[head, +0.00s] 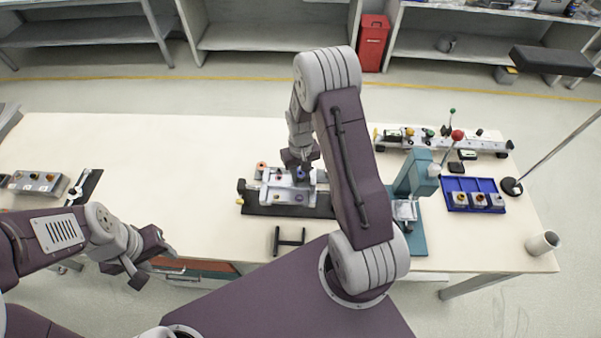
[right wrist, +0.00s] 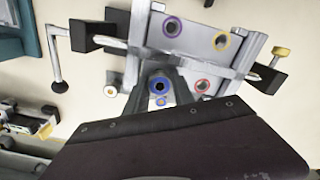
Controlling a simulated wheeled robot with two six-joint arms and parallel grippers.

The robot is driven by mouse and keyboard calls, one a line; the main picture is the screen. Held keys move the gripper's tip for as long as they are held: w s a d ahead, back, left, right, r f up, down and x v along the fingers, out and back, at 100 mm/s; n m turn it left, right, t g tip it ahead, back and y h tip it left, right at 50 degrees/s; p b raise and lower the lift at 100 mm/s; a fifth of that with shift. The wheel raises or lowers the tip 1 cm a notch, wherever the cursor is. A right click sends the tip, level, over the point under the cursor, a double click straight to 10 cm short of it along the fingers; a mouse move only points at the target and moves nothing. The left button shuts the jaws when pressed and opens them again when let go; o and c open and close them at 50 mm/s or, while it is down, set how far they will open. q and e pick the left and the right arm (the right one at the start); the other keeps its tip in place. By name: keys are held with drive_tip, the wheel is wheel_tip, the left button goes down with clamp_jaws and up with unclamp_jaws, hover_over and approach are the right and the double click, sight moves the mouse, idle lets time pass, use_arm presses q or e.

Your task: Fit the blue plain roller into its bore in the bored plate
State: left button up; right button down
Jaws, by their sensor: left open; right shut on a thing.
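The bored plate (head: 278,193) is a light grey block held in a dark clamp on the table. In the right wrist view the plate (right wrist: 190,55) shows bores ringed in purple (right wrist: 172,26), yellow (right wrist: 222,41) and red (right wrist: 202,86). My right gripper (head: 299,168) points down at the plate's far side, shut on the blue roller (right wrist: 159,85). The roller's blue-ringed end shows between the fingers (right wrist: 160,92). Its lower end is hidden, so I cannot tell whether it is above or inside a bore. My left gripper (head: 140,266) is open and empty by the table's front edge.
A teal press (head: 417,180) with a red-knobbed lever stands right of the plate. A blue tray (head: 473,188) with several parts lies beyond it. A black handle-like part (head: 289,240) lies in front of the clamp. The table's left middle is clear.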

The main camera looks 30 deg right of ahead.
drive_tip(key=shift+r+p, duration=0.8)
drive_tip(key=shift+r, duration=0.25)
idle(0.9)
drive_tip(key=shift+f+b, duration=0.65)
drive_tip(key=shift+f, duration=0.5)
drive_tip(key=c, duration=1.2)
unclamp_jaws()
drive_tip(key=shift+c, duration=0.2)
drive_tip(key=shift+o, duration=1.2)
drive_tip(key=shift+a, duration=0.1)
drive_tip(key=shift+r, duration=0.1)
